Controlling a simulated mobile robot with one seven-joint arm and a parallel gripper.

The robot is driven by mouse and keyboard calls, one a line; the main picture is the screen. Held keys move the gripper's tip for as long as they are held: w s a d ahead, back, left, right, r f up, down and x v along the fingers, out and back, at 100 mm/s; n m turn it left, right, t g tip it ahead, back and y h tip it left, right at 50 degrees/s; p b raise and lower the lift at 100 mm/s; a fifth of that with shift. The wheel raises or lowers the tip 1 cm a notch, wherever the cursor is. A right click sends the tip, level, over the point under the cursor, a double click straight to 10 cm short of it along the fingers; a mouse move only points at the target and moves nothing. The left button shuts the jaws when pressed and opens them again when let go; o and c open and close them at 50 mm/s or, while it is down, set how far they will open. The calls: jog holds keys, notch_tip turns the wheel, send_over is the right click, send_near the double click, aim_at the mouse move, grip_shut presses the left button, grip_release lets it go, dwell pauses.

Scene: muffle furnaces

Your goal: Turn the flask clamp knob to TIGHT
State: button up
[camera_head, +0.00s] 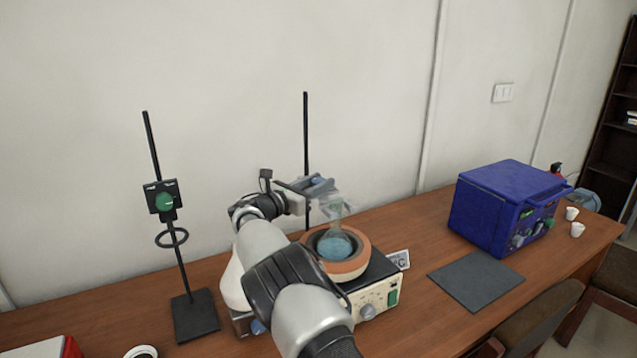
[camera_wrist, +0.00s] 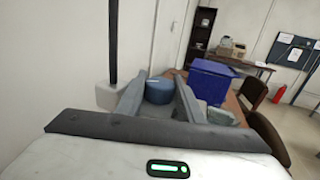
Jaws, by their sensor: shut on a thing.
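A flask with blue liquid (camera_head: 335,243) sits in a round brown heating bowl (camera_head: 352,268), in front of a black stand rod (camera_head: 306,130). My gripper (camera_head: 322,185) is at the flask clamp by that rod, above the flask neck. In the wrist view my gripper (camera_wrist: 160,100) has its two grey fingers on either side of a blue round knob (camera_wrist: 159,89), shut on it. I take this to be the flask clamp knob. Its markings and pointer cannot be read. Most of the clamp is hidden behind my gripper in the head view.
A second stand (camera_head: 195,315) at left carries a green knob (camera_head: 165,202) and a ring. A white hotplate (camera_head: 375,298) is under the heating bowl. A blue furnace (camera_head: 505,208) and a dark mat (camera_head: 478,277) are to the right.

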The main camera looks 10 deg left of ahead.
jog(key=shift+r+m+g+h+b, duration=0.25)
jog(key=shift+m+g+h+b, duration=0.15)
jog(key=shift+m+g+h, duration=0.15)
jog(key=o, duration=0.8)
jog(key=shift+f, duration=0.15)
jog(key=v, duration=1.7)
jog(key=shift+a, duration=0.25)
jog(key=shift+s, duration=0.1)
